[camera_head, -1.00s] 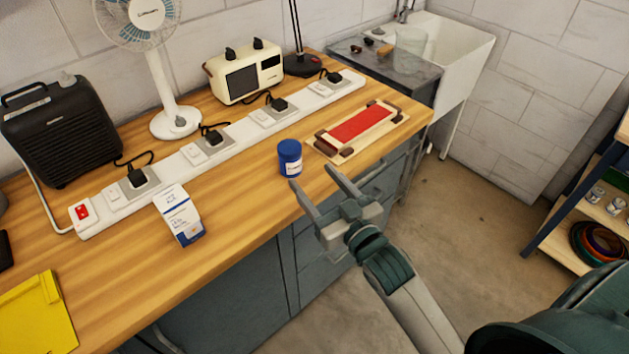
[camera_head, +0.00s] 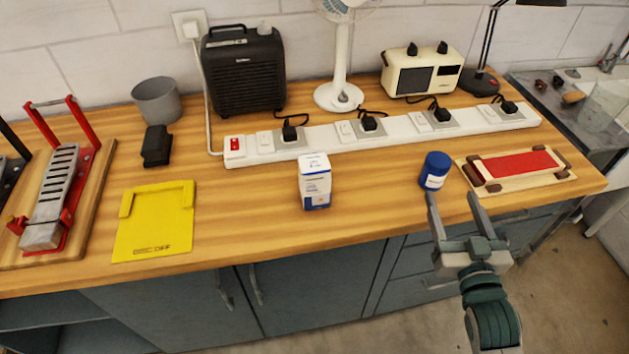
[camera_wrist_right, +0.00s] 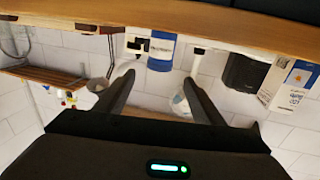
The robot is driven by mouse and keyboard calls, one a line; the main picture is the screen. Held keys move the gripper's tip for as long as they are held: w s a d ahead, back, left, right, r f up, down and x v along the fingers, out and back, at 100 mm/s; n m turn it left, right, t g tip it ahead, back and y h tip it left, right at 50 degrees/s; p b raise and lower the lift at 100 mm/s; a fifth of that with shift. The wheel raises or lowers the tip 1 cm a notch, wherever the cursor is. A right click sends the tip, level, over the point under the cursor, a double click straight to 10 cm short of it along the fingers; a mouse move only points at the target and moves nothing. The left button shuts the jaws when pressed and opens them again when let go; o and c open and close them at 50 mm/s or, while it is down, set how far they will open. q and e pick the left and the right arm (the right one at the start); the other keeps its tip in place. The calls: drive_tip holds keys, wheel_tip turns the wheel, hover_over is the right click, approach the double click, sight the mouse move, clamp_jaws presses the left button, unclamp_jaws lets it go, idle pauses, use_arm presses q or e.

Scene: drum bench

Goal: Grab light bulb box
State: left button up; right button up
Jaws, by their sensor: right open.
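The light bulb box (camera_head: 315,182) is a small white carton with a blue lower band, standing upright on the wooden bench in front of the power strip. It also shows at the right of the wrist view (camera_wrist_right: 290,85). My right gripper (camera_head: 453,197) is open and empty, to the right of the box and apart from it, by the bench's front edge near a blue jar (camera_head: 435,170). The jar shows beyond the open fingers in the wrist view (camera_wrist_right: 161,52). My left gripper is not in view.
A long white power strip (camera_head: 384,137) with black plugs runs behind the box. A yellow tray (camera_head: 155,222) lies to its left. A wooden board with a red pad (camera_head: 515,166) lies right of the jar. The bench around the box is clear.

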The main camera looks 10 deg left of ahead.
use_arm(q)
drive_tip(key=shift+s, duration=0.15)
use_arm(e)
drive_tip(key=s+d+f+g+h+p, duration=0.15)
drive_tip(key=s+f+g, duration=0.45)
drive_tip(key=f, duration=1.5)
drive_tip(key=s+d+f+g+h+p, duration=0.1)
drive_tip(key=s+f+g+p, duration=0.5)
drive_tip(key=f, duration=1.5)
use_arm(q)
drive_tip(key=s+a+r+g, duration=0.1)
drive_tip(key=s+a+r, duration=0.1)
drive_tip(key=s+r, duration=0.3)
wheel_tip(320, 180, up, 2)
drive_tip(key=shift+p, duration=0.35)
use_arm(e)
drive_tip(key=s+f+g, duration=0.1)
drive_tip(key=s+f, duration=0.5)
drive_tip(key=s, duration=0.6)
drive_tip(key=s+d+f+g, duration=0.1)
drive_tip(key=s+f, duration=0.5)
drive_tip(key=s, duration=0.6)
drive_tip(key=s+d+f+g, duration=0.1)
drive_tip(key=s+f, duration=0.5)
drive_tip(key=s, duration=0.6)
drive_tip(key=shift+n+g, duration=0.3)
drive_tip(key=shift+g, duration=0.6)
